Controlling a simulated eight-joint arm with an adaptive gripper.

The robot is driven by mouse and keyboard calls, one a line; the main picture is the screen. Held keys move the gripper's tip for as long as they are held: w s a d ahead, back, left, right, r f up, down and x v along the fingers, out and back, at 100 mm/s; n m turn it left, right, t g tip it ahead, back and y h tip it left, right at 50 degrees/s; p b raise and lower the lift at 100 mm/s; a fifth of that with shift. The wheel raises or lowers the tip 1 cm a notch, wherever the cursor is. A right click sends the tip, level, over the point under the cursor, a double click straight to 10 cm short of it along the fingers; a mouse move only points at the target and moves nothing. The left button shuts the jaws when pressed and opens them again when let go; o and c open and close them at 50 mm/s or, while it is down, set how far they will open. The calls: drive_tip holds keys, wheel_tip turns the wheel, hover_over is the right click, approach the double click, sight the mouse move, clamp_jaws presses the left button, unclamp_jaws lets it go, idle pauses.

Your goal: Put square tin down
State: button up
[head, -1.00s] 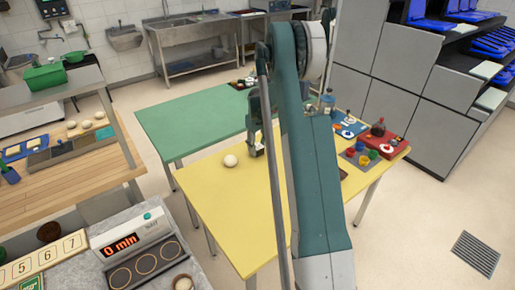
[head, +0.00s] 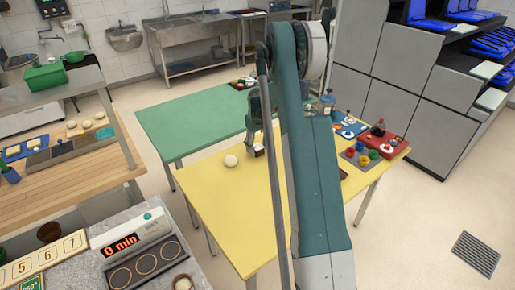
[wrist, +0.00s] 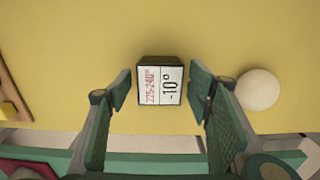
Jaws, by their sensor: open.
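The square tin (wrist: 160,84) is a small dark box with a white label reading "225-240°" and "-10°". It stands on the yellow table (head: 215,205). In the head view only a little of the tin (head: 259,151) shows, beside my arm. My gripper (wrist: 160,93) is open, with one finger to each side of the tin and a visible gap at both sides. In the head view my gripper (head: 254,142) is just above the tin, partly hidden by my own arm.
A pale round ball (head: 230,161) lies close by on the table, right of the tin in the wrist view (wrist: 258,90). A red tray (head: 383,136) and a grey tray of coloured cups (head: 362,155) stand at the right end. The table's near left part is clear.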

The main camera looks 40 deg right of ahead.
sight(257, 147)
wheel_tip(257, 147, up, 12)
drive_tip(key=shift+p, duration=0.3)
idle(0.3)
idle(0.5)
drive_tip(key=s+a+r+t, duration=0.2)
drive_tip(key=s+a+r, duration=0.6)
drive_tip(key=a+r, duration=0.4)
drive_tip(key=s+a+r+t, duration=0.1)
drive_tip(key=s+a+r, duration=0.8)
drive_tip(key=a, duration=0.6)
drive_tip(key=s+a+f+t, duration=0.1)
drive_tip(key=s+a+t, duration=0.1)
drive_tip(key=s+a, duration=0.6)
drive_tip(key=s+a+t, duration=0.2)
drive_tip(key=s+a, duration=0.7)
drive_tip(key=s, duration=0.7)
drive_tip(key=shift+s+f, duration=0.35)
